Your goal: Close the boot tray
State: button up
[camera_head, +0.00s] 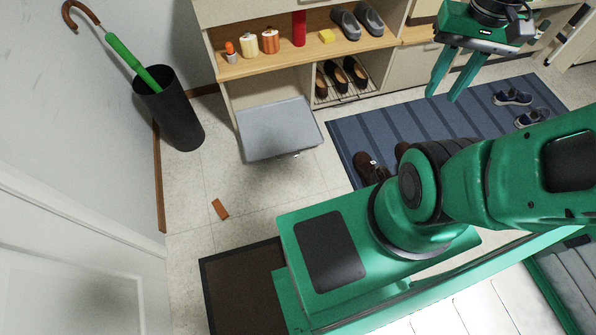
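The boot tray (279,131) is a flat grey pull-out tray in the lower left opening of the wooden cabinet. It sticks out well past the cabinet front over the tiled floor, with a small light fitting (296,155) on its front edge. My gripper (442,96) is at the upper right, well to the right of the tray and apart from it. Its two green fingers point down over the striped rug with a gap between them and nothing held.
A black umbrella stand (170,108) stands left of the tray. The cabinet shelf (285,52) holds bottles and shoes; more shoes sit on a rack below. Shoes lie on the blue rug (395,130). A brown block (220,209) lies on otherwise clear tiles before the tray.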

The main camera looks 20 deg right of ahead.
aim_at(274, 129)
jog(key=k, duration=0.9)
jog(key=u, duration=1.05)
jog(key=i, duration=1.75)
jog(key=z, duration=1.2)
